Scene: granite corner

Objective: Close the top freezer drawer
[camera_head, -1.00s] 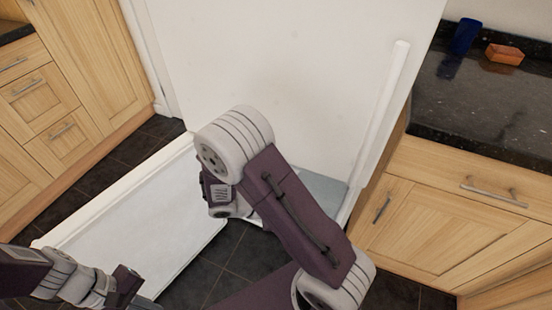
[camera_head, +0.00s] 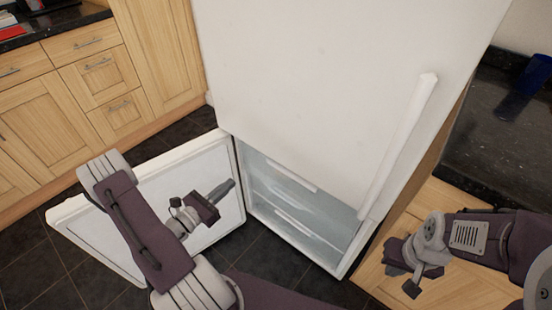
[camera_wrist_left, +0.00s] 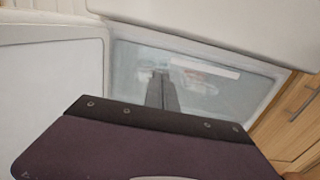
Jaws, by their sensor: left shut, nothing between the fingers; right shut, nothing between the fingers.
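The top freezer drawer (camera_head: 282,174) is a translucent panel with a pale strip handle, inside the open lower compartment of the white fridge-freezer. In the left wrist view the drawer (camera_wrist_left: 205,68) shows behind my fingers, with blurred contents. I cannot tell how far it sticks out. My left gripper (camera_head: 232,185) is shut and empty, in front of the open freezer door and pointing toward the compartment. Its shut fingers also show in the left wrist view (camera_wrist_left: 161,80). My right gripper (camera_head: 408,289) is shut and empty, right of the freezer, before the wooden cabinet.
The freezer door (camera_head: 165,200) stands open to the left, beside my left arm. A lower drawer (camera_head: 300,225) lies beneath the top one. The upper fridge door (camera_head: 320,90) is closed, with a long handle (camera_head: 400,145). Wooden cabinets (camera_head: 150,60) stand left. Dark floor tiles are clear in front.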

